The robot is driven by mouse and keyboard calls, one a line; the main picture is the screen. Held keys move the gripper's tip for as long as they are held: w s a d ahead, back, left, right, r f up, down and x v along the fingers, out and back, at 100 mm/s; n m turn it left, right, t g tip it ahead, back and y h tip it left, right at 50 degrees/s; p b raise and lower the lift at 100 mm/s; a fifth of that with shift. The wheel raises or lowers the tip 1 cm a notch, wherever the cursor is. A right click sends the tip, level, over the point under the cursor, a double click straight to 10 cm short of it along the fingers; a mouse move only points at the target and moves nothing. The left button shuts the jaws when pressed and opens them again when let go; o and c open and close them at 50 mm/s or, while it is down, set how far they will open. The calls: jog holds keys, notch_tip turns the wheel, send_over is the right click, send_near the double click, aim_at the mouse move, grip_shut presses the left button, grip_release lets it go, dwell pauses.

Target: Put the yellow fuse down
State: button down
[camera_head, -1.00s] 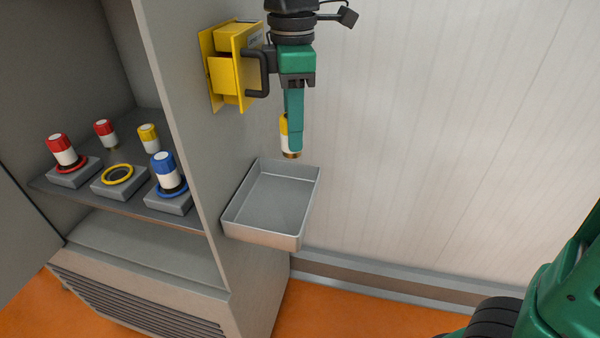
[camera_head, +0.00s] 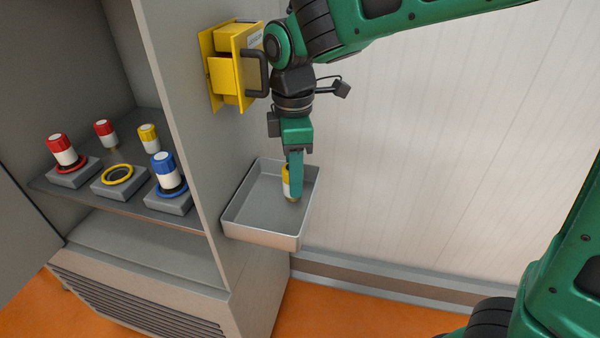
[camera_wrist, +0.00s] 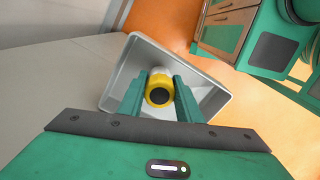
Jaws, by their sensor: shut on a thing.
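The yellow fuse (camera_head: 286,183), white in its middle with a yellow cap, is upright in my gripper (camera_head: 294,188). My gripper points down and is shut on it. The fuse is inside the outline of the grey tray (camera_head: 244,236) on the cabinet's side; I cannot tell whether its lower end touches the tray floor. In the wrist view the yellow cap (camera_wrist: 159,90) shows between the two green fingers, with the tray (camera_wrist: 125,67) behind it.
In the cabinet, a shelf holds an empty yellow-ringed socket (camera_head: 118,175), a blue fuse (camera_head: 166,170), two red fuses (camera_head: 62,150) and another yellow fuse (camera_head: 149,138). A yellow box with a black handle (camera_head: 229,75) sits on the cabinet side above the tray. Right of the tray is clear.

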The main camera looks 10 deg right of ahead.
jog(key=shift+f, duration=0.6)
jog(key=c, duration=1.3)
grip_release()
jog(key=shift+r, duration=0.1)
notch_tip(320, 180, up, 13)
jog(key=shift+r, duration=0.1)
